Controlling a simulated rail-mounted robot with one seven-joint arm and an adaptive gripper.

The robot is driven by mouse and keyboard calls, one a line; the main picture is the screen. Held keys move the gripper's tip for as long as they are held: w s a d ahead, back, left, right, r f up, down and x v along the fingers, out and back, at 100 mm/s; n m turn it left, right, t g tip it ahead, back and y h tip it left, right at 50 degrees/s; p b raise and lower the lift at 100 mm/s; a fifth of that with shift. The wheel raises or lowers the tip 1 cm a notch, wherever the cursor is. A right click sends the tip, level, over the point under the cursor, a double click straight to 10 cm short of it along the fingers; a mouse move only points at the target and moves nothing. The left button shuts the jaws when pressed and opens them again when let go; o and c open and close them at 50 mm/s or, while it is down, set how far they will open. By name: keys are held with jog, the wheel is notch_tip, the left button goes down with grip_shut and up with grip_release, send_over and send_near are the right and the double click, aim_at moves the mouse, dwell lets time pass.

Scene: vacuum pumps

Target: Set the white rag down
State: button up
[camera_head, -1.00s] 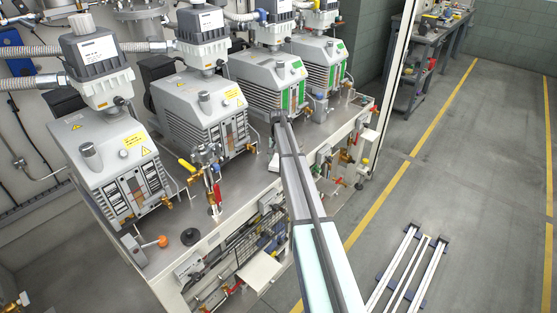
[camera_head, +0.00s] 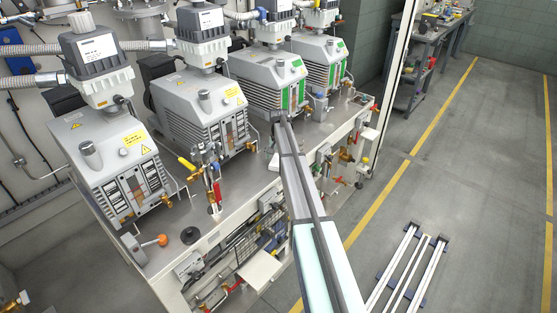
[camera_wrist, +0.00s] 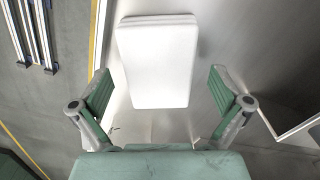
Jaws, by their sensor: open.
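The white rag (camera_wrist: 157,62) is a folded, flat white block in the wrist view, lying on the grey metal bench top near its edge. My gripper (camera_wrist: 164,92) is open, with one green-padded finger on each side of the rag and visible gaps between the fingers and the rag. No finger touches it. In the head view a small pale part of the rag (camera_head: 273,163) shows beside my arm; the rest, and my fingertips, are hidden by the arm.
Several grey vacuum pumps (camera_head: 213,112) stand along the back of the bench (camera_head: 225,207). Valves with a red handle (camera_head: 217,191) and an orange knob (camera_head: 155,241) stick up near the front. White rails (camera_head: 405,268) lie on the floor at right.

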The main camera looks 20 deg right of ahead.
jog(key=shift+r, duration=0.15)
notch_tip(320, 180, up, 12)
dwell(0.4)
dwell(0.3)
grip_shut()
dwell(1.1)
